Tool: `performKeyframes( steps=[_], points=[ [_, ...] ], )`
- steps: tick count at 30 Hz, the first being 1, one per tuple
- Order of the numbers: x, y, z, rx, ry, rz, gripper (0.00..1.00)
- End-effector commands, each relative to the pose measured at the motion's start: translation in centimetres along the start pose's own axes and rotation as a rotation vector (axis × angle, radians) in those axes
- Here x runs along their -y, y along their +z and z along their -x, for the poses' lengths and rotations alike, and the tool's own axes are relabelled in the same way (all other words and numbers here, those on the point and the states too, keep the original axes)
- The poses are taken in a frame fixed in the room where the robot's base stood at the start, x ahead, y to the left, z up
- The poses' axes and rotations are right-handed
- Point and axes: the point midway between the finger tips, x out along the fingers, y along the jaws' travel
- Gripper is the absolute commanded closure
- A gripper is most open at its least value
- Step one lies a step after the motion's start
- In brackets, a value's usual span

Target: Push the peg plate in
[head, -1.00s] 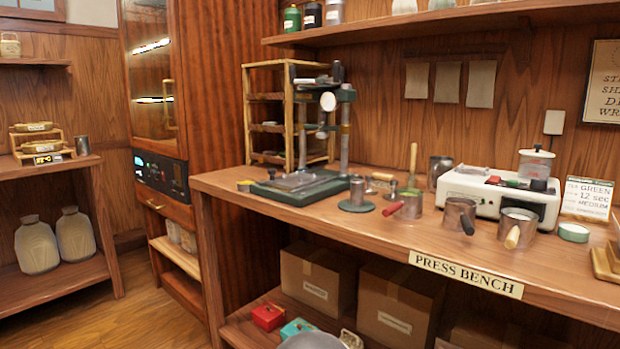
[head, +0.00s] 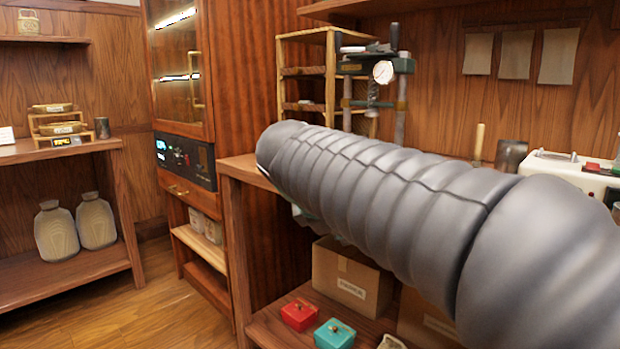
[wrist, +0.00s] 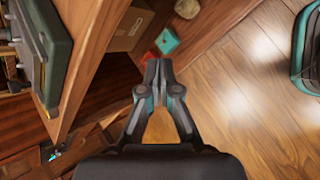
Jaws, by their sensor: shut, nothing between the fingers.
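The press stands on the bench; its dial and upper frame (head: 390,68) show in the head view, and my arm hides its base. In the wrist view the green press base (wrist: 57,50) shows at the upper left, near the bench edge. I cannot pick out the peg plate for certain in either current view. My gripper (wrist: 158,68) is shut and empty, in front of the bench edge, to the right of the press base in the wrist view and apart from it. The head view does not show my fingers.
The bench edge (wrist: 78,75) runs beside my gripper. Below, the lower shelf holds a cardboard box (head: 350,280), a red box (head: 299,314) and a teal box (head: 334,334). The wooden floor (wrist: 235,85) is open to the right in the wrist view. A cabinet (head: 182,90) stands left of the bench.

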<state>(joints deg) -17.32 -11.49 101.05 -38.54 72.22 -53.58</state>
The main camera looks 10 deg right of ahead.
Motion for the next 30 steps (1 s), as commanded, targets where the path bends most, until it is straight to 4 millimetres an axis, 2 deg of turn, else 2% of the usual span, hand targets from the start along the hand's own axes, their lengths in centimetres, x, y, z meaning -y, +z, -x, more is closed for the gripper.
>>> performKeyframes(
  steps=[1, 6, 9, 12, 15, 20, 25, 30],
  points=[
    [-2.1, -1.5, -0.1, 0.042, 0.031, 0.114, 1.0],
    [-8.8, -5.3, 1.7, 0.23, 0.114, 0.481, 1.0],
    [-11.6, -7.5, 3.1, 0.34, 0.14, 0.648, 1.0],
    [-13.5, -9.4, 4.4, 0.432, 0.149, 0.769, 1.0],
    [-14.6, -10.7, 5.4, 0.498, 0.149, 0.846, 1.0],
    [-15.3, -11.4, 6.1, 0.547, 0.146, 0.898, 1.0],
    [-15.9, -10.8, 4.7, 0.552, 0.142, 0.901, 1.0],
    [-16.8, -9.6, 2.0, 0.551, 0.142, 0.9, 1.0]
  ],
)
